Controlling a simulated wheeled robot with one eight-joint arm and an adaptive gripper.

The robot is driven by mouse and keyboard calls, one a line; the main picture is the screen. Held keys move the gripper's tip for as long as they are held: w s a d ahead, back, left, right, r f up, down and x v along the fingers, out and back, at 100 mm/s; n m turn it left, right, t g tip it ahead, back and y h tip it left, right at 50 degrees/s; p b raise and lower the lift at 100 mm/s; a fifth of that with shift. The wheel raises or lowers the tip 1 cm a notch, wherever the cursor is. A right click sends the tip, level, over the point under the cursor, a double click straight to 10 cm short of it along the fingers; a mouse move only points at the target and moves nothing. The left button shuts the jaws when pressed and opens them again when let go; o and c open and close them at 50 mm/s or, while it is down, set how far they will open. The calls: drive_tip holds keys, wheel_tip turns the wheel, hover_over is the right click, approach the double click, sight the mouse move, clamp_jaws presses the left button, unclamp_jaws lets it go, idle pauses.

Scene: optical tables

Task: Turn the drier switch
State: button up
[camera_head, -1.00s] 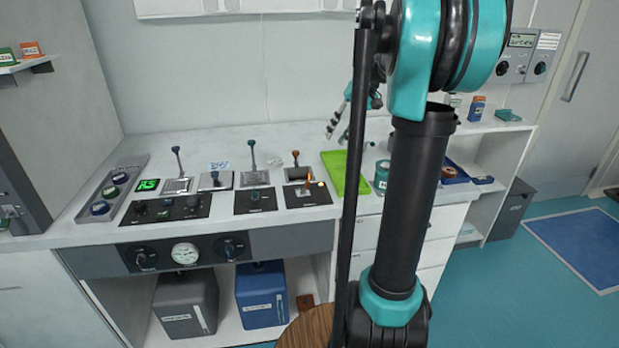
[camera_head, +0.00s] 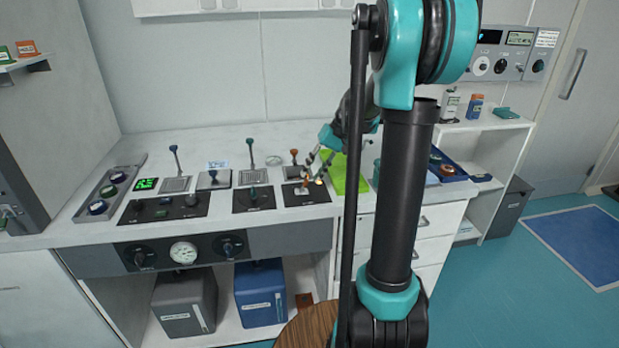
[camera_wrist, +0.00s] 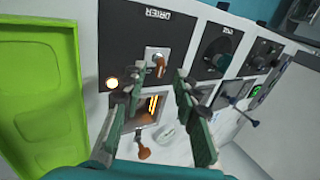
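The drier panel is black and marked DRIER in the wrist view (camera_wrist: 136,38), where its lettering appears upside down. The drier switch, an orange-brown knob (camera_wrist: 158,66) on a light plate, sits on it just beyond my fingertips. In the head view the drier panel (camera_head: 294,198) is at the right end of the panel row. My gripper (camera_wrist: 158,82) is open, its two green-padded fingers spread with the switch showing between their tips. It hangs over the panel in the head view (camera_head: 313,170). I cannot tell whether a finger touches the switch.
A lit round lamp (camera_wrist: 112,83) is beside the switch. An orange-knobbed lever (camera_wrist: 144,152) stands behind the panel, by a glowing slot. A green tray (camera_head: 347,180) lies to the right. Another switch panel (camera_head: 240,206) and a blue-knobbed lever (camera_wrist: 252,123) are close by.

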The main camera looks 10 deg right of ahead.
sight(306, 183)
drive_tip(key=shift+x, duration=1.15)
drive_tip(key=shift+c, duration=0.6)
clamp_jaws()
